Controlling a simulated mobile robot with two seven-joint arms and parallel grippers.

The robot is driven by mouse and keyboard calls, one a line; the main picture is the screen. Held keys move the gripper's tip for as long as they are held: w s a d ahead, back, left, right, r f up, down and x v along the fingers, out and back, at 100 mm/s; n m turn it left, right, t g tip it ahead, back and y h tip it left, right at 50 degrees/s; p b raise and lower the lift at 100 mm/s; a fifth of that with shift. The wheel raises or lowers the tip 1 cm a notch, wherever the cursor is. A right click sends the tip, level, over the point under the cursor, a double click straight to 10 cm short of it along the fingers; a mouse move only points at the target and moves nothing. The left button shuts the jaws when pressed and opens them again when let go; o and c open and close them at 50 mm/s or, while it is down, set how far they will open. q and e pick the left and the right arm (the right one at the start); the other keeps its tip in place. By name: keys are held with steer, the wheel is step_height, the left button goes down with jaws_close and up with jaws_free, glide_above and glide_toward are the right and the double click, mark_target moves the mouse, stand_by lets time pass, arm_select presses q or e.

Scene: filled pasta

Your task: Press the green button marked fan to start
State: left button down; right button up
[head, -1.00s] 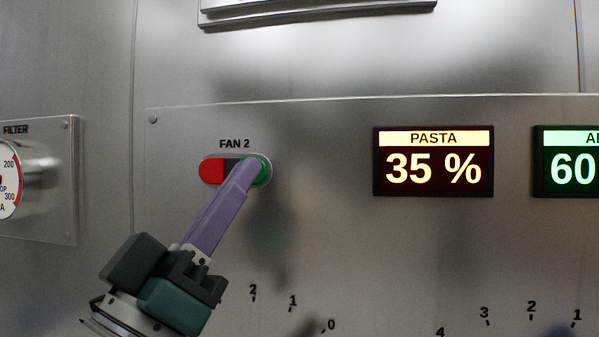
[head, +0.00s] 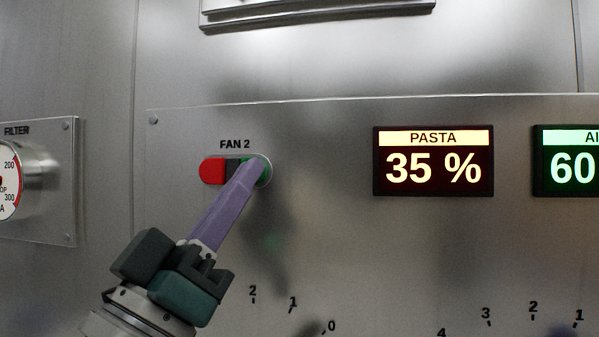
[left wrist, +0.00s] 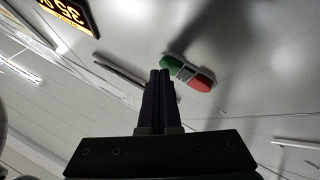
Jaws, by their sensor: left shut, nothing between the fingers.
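The FAN 2 switch (head: 235,171) is on the metal panel, with a red button (head: 212,171) at its left and a green button (head: 267,172) at its right. My left gripper (head: 255,164) is shut and empty, its purple fingers pointing up and right. The fingertips overlap the green button and hide much of it; I cannot tell whether they touch it or how far it is pressed. In the left wrist view the closed fingertips (left wrist: 160,74) are just beside the green button (left wrist: 171,64), with the red button (left wrist: 201,83) farther right. My right gripper is not in view.
A PASTA display (head: 434,162) reading 35 % is right of the switch, with a second display (head: 566,162) beyond it. A round gauge (head: 8,180) on a FILTER plate sticks out at the left. Dial numbers are printed below. The panel around the switch is clear.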

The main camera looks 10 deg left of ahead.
arm_select(q)
steer(key=shift+w, duration=0.15)
stand_by(0.4)
steer(key=shift+s+p, duration=0.45)
steer(key=shift+s, duration=0.4)
steer(key=s+p, duration=0.2)
steer(key=s, duration=0.3)
steer(key=shift+a, duration=0.1)
stand_by(0.3)
